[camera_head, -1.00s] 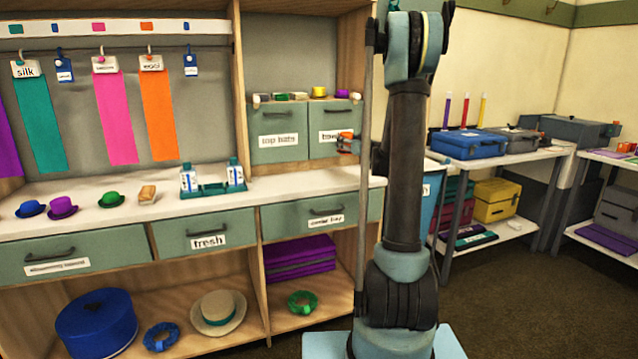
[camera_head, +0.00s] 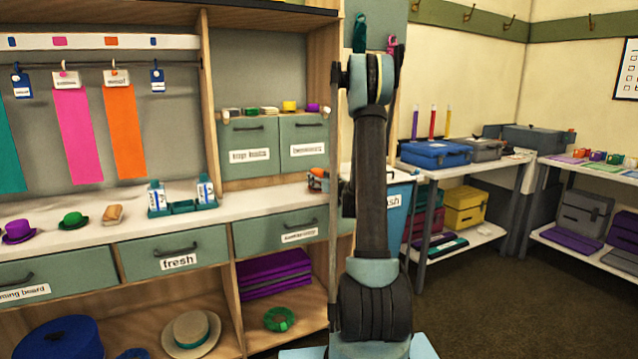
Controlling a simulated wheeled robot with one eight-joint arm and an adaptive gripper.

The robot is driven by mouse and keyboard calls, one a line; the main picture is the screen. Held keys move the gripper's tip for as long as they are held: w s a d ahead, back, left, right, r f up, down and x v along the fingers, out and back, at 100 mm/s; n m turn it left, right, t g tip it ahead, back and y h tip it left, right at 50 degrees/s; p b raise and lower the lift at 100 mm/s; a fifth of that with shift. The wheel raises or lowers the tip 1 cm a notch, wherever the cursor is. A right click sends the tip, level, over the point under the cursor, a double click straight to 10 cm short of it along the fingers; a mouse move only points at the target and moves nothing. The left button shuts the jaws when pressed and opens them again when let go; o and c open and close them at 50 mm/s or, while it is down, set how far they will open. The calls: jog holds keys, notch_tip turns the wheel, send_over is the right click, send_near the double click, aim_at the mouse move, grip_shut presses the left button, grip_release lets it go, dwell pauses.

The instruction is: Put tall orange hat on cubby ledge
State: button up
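A small orange thing (camera_head: 318,176), perhaps the tall orange hat, shows just left of my arm, in front of the counter's right end. Dark parts lie against it; they look like part of my gripper (camera_head: 320,184). My arm hides most of this spot, so I cannot tell whether the fingers are closed on it. The cubby ledge (camera_head: 236,118) is the top of the small green drawers, up and left of the orange thing. A row of small hats stands on it, with a yellow hat (camera_head: 289,105) and a purple hat (camera_head: 313,107) at the right.
The counter (camera_head: 100,232) holds a purple hat (camera_head: 18,231), a green hat (camera_head: 73,220), a tan block and bottles in a green holder (camera_head: 183,207). A wooden upright (camera_head: 211,100) bounds the cubby's left. Tables with cases and small colored items stand right. Dark floor is open there.

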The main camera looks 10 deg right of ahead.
jog(key=shift+f, duration=0.3)
jog(key=o, duration=0.8)
